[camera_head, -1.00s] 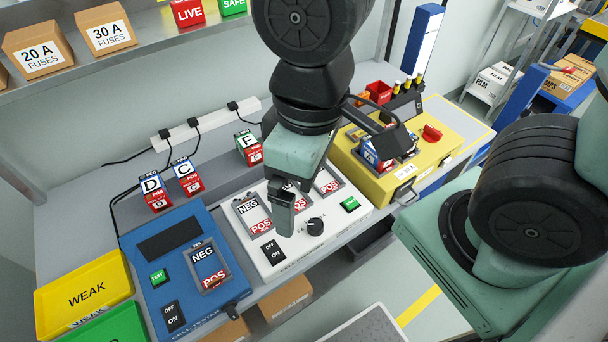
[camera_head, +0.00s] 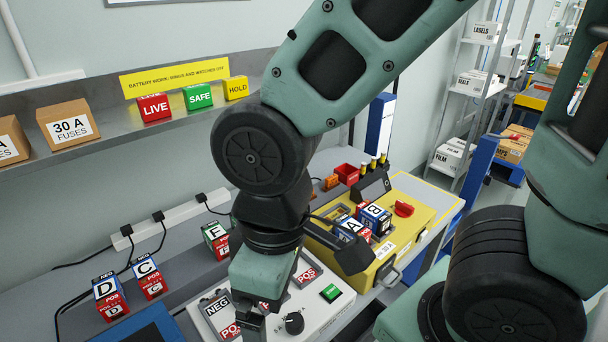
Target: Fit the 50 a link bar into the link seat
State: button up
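I cannot make out the 50 A link bar or the link seat for certain. The yellow unit (camera_head: 418,205) on the bench holds blocks A (camera_head: 352,229) and B (camera_head: 375,217) side by side, and has a red knob (camera_head: 403,208) and a small white label. Behind it stands a black sloped holder (camera_head: 373,184) with several yellow-topped pieces. My gripper (camera_head: 252,326) points down over the white panel (camera_head: 330,312), left of the yellow unit. Its fingers show edge-on near the lower picture edge, so their opening and any held thing are hidden.
Blocks D (camera_head: 109,294), C (camera_head: 147,277) and F (camera_head: 215,239) stand at the back left by cables. A red bin (camera_head: 346,173) is behind the yellow unit. The shelf (camera_head: 150,130) above carries fuse boxes and LIVE, SAFE and HOLD blocks. My arm covers the middle.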

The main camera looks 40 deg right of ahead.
aim_at(403, 234)
jog(key=i+l+u, duration=0.15)
jog(key=l+u, duration=0.15)
jog(key=l, duration=0.55)
jog(key=l+u, duration=0.35)
jog(key=l, duration=0.45)
